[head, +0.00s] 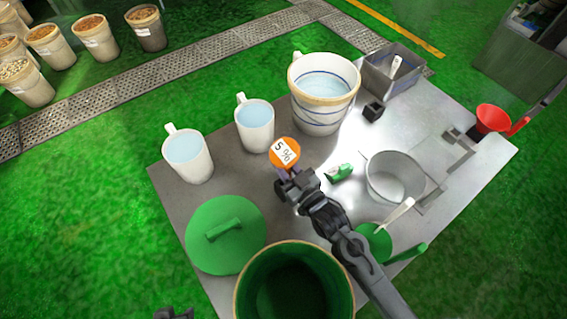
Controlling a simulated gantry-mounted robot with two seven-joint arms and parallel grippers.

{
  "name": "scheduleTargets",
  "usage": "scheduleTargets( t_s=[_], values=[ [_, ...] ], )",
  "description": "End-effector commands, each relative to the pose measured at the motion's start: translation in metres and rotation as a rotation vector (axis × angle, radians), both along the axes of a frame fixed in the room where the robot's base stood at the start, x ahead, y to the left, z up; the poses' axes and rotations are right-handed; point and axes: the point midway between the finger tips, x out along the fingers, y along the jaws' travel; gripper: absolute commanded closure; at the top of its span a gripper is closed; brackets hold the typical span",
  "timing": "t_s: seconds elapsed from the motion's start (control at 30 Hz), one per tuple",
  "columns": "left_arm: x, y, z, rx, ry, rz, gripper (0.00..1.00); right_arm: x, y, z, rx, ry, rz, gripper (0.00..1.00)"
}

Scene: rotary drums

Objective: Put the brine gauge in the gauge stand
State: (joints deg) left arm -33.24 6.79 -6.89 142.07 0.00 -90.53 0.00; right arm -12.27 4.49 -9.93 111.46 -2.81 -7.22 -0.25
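The brine gauge (285,153) is a round orange disc with a white "5 %" label. My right gripper (287,178), on the arm from the lower right, is shut on it just below the disc. The gauge is over the table's middle, in front of the middle white jug; its height above the table is hard to tell. A small dark square block with an opening (373,111), which looks like the gauge stand, sits apart to the upper right, beside the big striped pot. Only a dark bit of my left gripper (175,314) shows at the bottom edge; its fingers cannot be made out.
White jugs (188,157) (256,126) and a striped pot (322,95) of liquid stand at the back. A metal bin (392,76), a green clip-like object (339,173), a metal pan (394,178), a green lid (225,235) and a green drum (293,285) surround the arm.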

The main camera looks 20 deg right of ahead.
Motion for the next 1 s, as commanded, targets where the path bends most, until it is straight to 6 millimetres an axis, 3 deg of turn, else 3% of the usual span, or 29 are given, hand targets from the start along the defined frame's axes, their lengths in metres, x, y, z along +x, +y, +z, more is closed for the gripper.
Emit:
scheduleTargets(
  t_s=[0.07,0.1,0.27,0.67,1.0],
  values=[
    [0.0,0.001,0.001,0.004,-0.001,-0.002,0.57,0.001,-0.002,0.002,-0.002,-0.005,-0.004,1.0],
    [0.0,0.001,0.001,0.005,-0.001,-0.003,0.57,0.001,-0.002,0.002,-0.002,-0.005,-0.004,0.7],
    [0.0,0.002,0.001,0.008,-0.001,-0.005,0.57,0.001,-0.001,0.003,0.0,-0.006,-0.003,0.48],
    [0.0,0.001,0.002,0.004,-0.002,-0.002,0.57,-0.005,-0.002,0.003,0.001,-0.006,-0.002,0.48],
    [0.001,-0.001,0.006,-0.006,-0.002,0.003,0.57,-0.056,-0.014,0.002,0.001,-0.005,-0.001,0.48]
  ],
)
